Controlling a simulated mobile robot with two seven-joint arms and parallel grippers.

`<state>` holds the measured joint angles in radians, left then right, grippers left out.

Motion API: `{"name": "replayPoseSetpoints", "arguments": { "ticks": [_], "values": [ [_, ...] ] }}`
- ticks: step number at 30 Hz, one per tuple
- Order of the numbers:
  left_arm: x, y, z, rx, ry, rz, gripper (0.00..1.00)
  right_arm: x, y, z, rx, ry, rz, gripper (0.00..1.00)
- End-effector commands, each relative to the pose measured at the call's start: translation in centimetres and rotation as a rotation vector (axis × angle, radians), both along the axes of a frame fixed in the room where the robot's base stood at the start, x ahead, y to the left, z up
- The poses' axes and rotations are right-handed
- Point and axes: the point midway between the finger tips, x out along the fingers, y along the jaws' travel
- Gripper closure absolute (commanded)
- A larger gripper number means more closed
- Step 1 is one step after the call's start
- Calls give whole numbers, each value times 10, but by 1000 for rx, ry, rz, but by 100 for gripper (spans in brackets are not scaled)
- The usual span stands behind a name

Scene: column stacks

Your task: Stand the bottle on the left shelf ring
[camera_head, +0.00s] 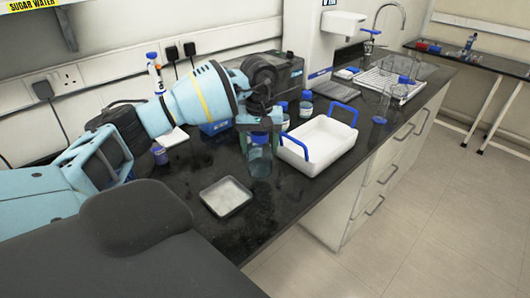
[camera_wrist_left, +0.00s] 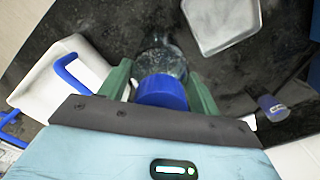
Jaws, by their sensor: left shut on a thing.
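A clear bottle (camera_head: 260,162) with a blue cap hangs upright below my left gripper (camera_head: 261,132) in the head view. The gripper's green fingers are shut on it near the cap. In the left wrist view the cap (camera_wrist_left: 162,92) sits between the two fingers, with the clear bottle body (camera_wrist_left: 160,58) beyond it. Whether the bottle's base touches the black counter I cannot tell. I cannot make out a shelf ring in either view. My right gripper is not in view.
A white tub (camera_head: 318,146) with blue handles stands just right of the bottle. A shallow grey tray (camera_head: 227,196) lies nearer on the counter (camera_head: 275,208). Blue-capped bottles (camera_head: 306,103) stand behind. A shelf with a yellow SUGAR WATER label (camera_head: 32,5) shows at upper left.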

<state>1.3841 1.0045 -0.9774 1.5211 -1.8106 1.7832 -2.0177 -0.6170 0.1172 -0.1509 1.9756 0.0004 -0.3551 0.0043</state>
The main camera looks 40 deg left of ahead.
Motion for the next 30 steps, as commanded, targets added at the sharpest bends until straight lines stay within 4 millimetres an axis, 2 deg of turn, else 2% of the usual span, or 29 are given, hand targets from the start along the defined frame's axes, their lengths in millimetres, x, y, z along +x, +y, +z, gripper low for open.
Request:
{"name": "replayPoseSetpoints", "arguments": {
  "ticks": [7,11,15,18,30],
  "values": [
    [4,4,4,-1,-7,0,74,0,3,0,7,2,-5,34],
    [11,10,0,-1,-5,2,74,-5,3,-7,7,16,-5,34],
    [8,10,-23,0,3,-1,74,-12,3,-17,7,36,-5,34],
    [9,9,-34,-1,-1,-1,74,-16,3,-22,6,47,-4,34],
    [9,9,-35,0,-6,0,74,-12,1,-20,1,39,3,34]
  ]
}}
